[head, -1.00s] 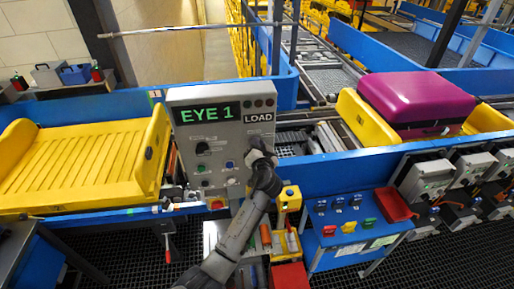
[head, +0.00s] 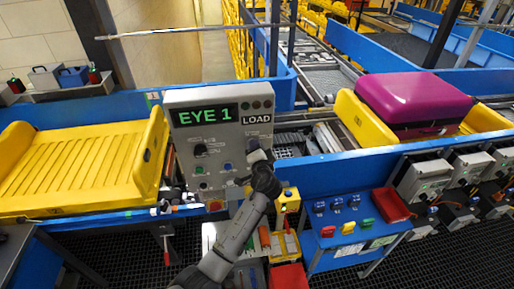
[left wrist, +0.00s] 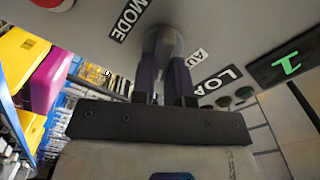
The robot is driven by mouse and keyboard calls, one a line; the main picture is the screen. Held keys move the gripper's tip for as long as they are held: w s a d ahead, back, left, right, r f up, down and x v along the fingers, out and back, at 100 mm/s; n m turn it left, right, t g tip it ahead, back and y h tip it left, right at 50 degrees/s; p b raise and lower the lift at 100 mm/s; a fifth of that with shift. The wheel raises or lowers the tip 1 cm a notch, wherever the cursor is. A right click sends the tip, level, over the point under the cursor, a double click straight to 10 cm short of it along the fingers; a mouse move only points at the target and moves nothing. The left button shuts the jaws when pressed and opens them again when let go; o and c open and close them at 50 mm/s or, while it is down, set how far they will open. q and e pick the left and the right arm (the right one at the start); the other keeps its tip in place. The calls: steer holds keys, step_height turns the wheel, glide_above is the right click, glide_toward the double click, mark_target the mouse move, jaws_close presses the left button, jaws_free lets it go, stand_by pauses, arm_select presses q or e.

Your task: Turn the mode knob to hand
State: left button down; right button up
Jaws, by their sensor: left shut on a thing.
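The grey control panel (head: 222,150) stands in the middle of the head view, with a green EYE 1 display (head: 205,114) and a LOAD label (head: 257,119). My left gripper (head: 256,158) is at the panel's right side, below that label. In the left wrist view, my left gripper (left wrist: 165,85) has its two dark fingers shut on the rounded grey mode knob (left wrist: 163,45). A MODE label (left wrist: 128,18) and a partly hidden label starting AU (left wrist: 195,58) flank the knob. The fingers hide the knob's pointer, so its setting cannot be read. My right gripper is not in view.
A black knob (head: 200,150) and several buttons sit on the panel's left half. A yellow tray (head: 75,165) is to the left; a purple suitcase (head: 410,98) lies in another yellow tray to the right. A blue stand (head: 350,232) with coloured items is at lower right.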

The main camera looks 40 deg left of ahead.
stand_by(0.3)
arm_select(q)
steer(key=c, duration=1.1)
jaws_free()
steer(key=shift+d, duration=0.1)
steer(key=shift+b+v, duration=1.95)
steer(key=shift+v, duration=4.9)
steer(key=shift+s, duration=0.1)
